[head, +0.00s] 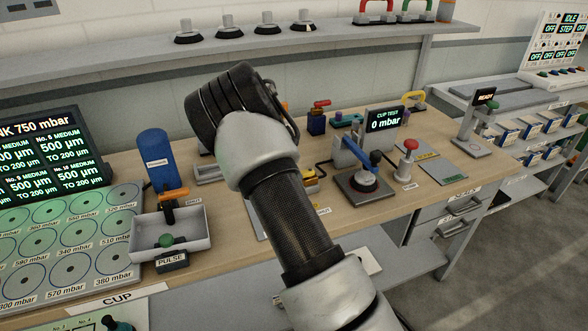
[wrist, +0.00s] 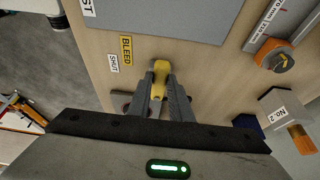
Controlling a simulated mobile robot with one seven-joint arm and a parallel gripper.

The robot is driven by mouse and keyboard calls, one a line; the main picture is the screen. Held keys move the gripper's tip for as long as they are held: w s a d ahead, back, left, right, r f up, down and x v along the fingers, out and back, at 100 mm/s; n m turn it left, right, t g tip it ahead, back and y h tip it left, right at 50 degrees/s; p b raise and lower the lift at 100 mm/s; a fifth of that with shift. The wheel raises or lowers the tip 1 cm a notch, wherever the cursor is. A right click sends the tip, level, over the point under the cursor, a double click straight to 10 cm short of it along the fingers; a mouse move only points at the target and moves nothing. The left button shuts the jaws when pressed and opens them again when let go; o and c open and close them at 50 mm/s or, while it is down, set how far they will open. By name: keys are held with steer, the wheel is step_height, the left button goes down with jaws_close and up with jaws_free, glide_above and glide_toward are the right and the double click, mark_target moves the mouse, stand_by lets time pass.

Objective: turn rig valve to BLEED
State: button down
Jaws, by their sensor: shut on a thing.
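In the wrist view, my gripper (wrist: 161,82) is shut on the yellow handle (wrist: 160,68) of the rig valve, its fingers on either side. The handle's yellow end shows beyond the fingertips. A grey part of the valve shows low beside the fingers; the rest is hidden by my gripper. A yellow BLEED label (wrist: 126,50) and a white SHUT label (wrist: 113,63) lie on the wooden bench to the left of the handle. I cannot tell exactly which label the handle points at.
A grey plate (wrist: 170,15) lies above the handle in the wrist view, and an orange knob (wrist: 275,56) is at right. In the head view, a blue cylinder (head: 157,158) and white tray (head: 170,235) stand left of my arm; a blue-levered device (head: 365,184) stands right.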

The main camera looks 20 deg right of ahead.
steer(key=c, duration=1.6)
jaws_free()
steer(key=shift+r, duration=0.1)
steer(key=p+v, duration=0.1)
steer(key=v, duration=1.6)
steer(key=shift+s+a, duration=0.1)
steer(key=shift+a, duration=0.1)
steer(key=shift+r, duration=0.1)
